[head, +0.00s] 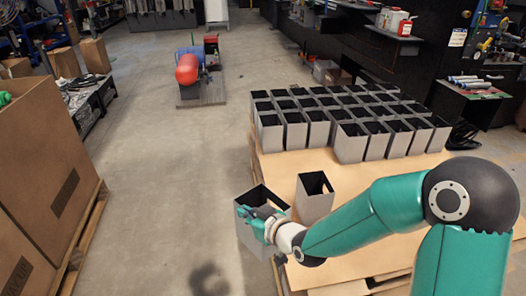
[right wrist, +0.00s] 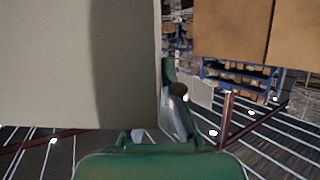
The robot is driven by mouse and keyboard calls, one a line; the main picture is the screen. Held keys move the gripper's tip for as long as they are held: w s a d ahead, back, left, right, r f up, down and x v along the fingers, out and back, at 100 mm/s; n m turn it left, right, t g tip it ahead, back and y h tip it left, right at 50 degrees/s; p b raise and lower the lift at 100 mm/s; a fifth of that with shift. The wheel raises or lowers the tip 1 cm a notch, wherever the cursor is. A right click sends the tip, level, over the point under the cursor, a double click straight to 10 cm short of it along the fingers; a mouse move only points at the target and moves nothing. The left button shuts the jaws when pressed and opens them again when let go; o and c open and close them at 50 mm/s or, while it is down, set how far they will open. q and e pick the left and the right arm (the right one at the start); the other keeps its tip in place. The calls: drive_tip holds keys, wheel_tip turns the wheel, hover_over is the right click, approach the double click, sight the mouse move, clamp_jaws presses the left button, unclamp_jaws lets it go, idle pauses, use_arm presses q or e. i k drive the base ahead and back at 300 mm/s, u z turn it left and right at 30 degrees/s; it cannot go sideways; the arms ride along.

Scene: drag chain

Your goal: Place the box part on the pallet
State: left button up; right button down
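The box part (head: 250,238) is a grey, open-topped square box at the left front edge of the pallet (head: 352,246). My right gripper (head: 262,222) reaches in from the right and is shut on this box's upper wall. In the right wrist view, the box's pale side (right wrist: 75,65) fills the left, with one gripper finger (right wrist: 178,105) against its edge; the other finger is hidden. The box seems held over or just beside the pallet edge; its base contact cannot be made out. My left gripper is not seen.
Another grey box (head: 315,198) stands alone on the pallet, close right of the held one. Several rows of like boxes (head: 350,140) fill the pallet's back. Bare board lies in front. A large cardboard box (head: 40,170) stands at left, across clear floor.

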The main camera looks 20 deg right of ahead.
sight(312, 160)
drive_tip(key=u, duration=0.1)
drive_tip(key=i, duration=1.25)
drive_tip(key=z, duration=0.35)
